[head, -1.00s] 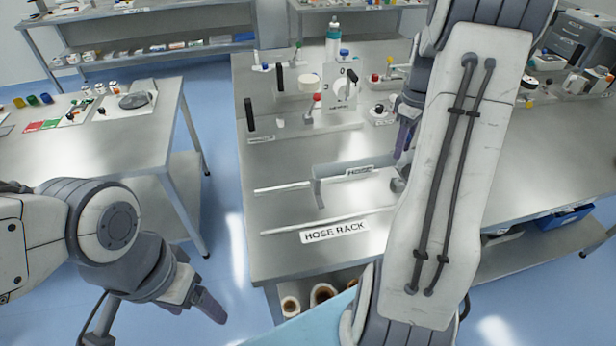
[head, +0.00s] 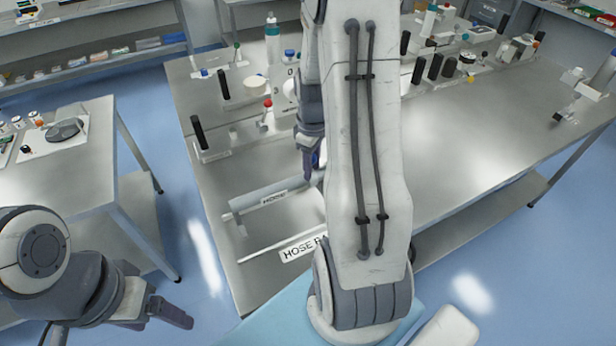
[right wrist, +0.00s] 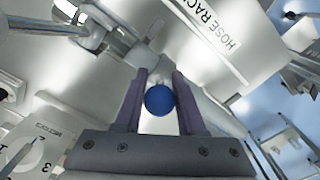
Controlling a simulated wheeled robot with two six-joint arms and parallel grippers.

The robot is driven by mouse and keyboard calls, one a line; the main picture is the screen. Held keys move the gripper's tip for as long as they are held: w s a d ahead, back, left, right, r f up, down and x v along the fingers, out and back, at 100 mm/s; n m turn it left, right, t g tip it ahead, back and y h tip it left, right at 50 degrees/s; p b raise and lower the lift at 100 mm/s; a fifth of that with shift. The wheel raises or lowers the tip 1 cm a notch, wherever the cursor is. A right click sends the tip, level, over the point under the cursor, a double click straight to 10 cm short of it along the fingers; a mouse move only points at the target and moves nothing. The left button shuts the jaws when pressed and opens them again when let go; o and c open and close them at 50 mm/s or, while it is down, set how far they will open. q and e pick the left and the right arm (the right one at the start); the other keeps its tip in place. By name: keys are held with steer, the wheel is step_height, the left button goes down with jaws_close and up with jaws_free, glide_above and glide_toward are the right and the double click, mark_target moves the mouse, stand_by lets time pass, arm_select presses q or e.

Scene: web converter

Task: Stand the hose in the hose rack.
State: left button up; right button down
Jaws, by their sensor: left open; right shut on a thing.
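The hose (head: 252,194) is a pale grey tube with a "HOSE" label, lying roughly level at the rear side of the hose rack. The rack's front rail (head: 262,250) is a thin white bar by a "HOSE RACK" sign (head: 298,247), which also shows in the right wrist view (right wrist: 222,40). My right gripper (head: 312,165) is at the hose's right end. It is shut on it, with a blue round part (right wrist: 160,100) between the fingers. Whether the hose touches the rack is unclear. My left gripper (head: 170,312) is open and empty, low at the left.
The rack is at the near left corner of a steel table (head: 460,180). Black-handled fittings (head: 198,132) and a bottle (head: 273,45) stand behind it. Another table (head: 75,180) is at the left, with a floor gap between. My right arm hides the rack's right part.

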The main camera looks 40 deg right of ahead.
steer(key=shift+a+f, duration=0.4)
steer(key=shift+a, duration=0.25)
step_height(320, 180, down, 4)
steer(key=shift+r+p, duration=0.2)
steer(key=shift+p, duration=0.5)
steer(key=shift+f, duration=0.2)
steer(key=shift+f, duration=0.15)
steer(key=c, duration=0.5)
jaws_free()
steer(key=shift+s, duration=0.1)
